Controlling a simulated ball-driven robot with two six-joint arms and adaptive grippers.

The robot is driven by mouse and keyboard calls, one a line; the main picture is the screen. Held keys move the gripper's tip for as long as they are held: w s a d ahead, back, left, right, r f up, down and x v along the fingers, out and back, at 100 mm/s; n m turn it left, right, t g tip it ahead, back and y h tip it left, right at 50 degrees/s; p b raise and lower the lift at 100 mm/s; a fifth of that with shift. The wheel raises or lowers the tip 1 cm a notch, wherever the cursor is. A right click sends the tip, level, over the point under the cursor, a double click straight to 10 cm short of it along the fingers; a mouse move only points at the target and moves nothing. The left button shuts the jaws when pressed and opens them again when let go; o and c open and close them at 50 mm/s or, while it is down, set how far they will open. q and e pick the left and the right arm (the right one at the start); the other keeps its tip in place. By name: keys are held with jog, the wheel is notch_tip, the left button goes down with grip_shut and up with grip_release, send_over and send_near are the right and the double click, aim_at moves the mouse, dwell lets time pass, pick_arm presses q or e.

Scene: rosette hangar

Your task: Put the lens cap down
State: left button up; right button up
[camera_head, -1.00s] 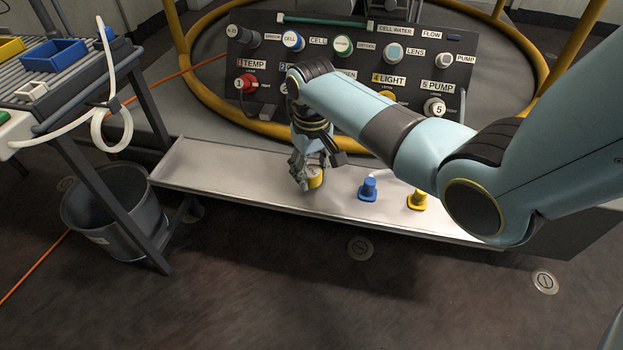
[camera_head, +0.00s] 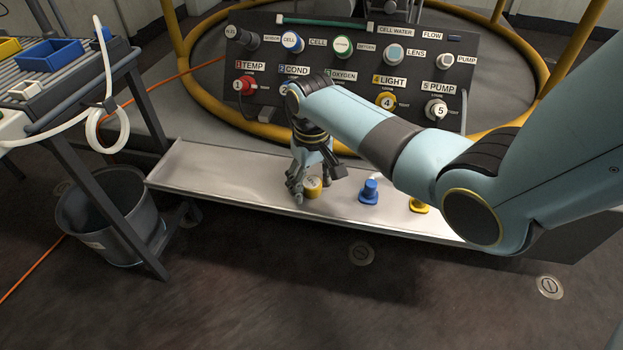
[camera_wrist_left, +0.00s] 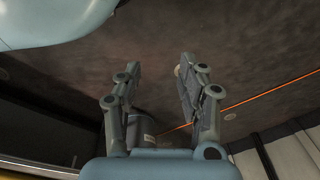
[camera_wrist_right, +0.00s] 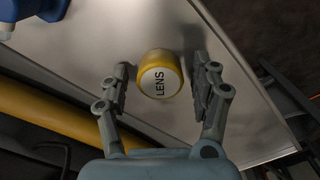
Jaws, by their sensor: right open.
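The lens cap (camera_wrist_right: 159,77) is a short yellow cylinder with a pale top marked LENS. It stands upright on the metal shelf (camera_head: 215,170), and it also shows in the head view (camera_head: 313,187). My right gripper (camera_wrist_right: 161,72) is open, with one finger on each side of the cap and gaps visible between fingers and cap. In the head view my right gripper (camera_head: 300,190) is beside the cap, partly hiding it. My left gripper (camera_wrist_left: 158,68) is open and empty, over the dark floor in the left wrist view, and is not in the head view.
The labelled connector panel (camera_head: 330,105) rises behind. A bin (camera_head: 110,220) and a cart (camera_head: 60,85) stand at left. The shelf's left part is clear.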

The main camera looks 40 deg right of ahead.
aim_at(311, 181)
jog(key=shift+r, duration=0.25)
notch_tip(311, 181, up, 7)
jog(key=p, duration=0.4)
jog(key=shift+w+r, duration=0.1)
jog(key=shift+r, duration=0.05)
pick_arm(q)
jog(key=s+a+f+g+p, duration=0.1)
jog(key=s+a+f, duration=0.3)
jog(key=s+f, duration=0.6)
jog(key=shift+s+f+p, duration=0.3)
jog(key=shift+f+p, duration=0.3)
jog(key=shift+f, duration=0.7)
pick_arm(e)
jog(key=shift+r, duration=2.2)
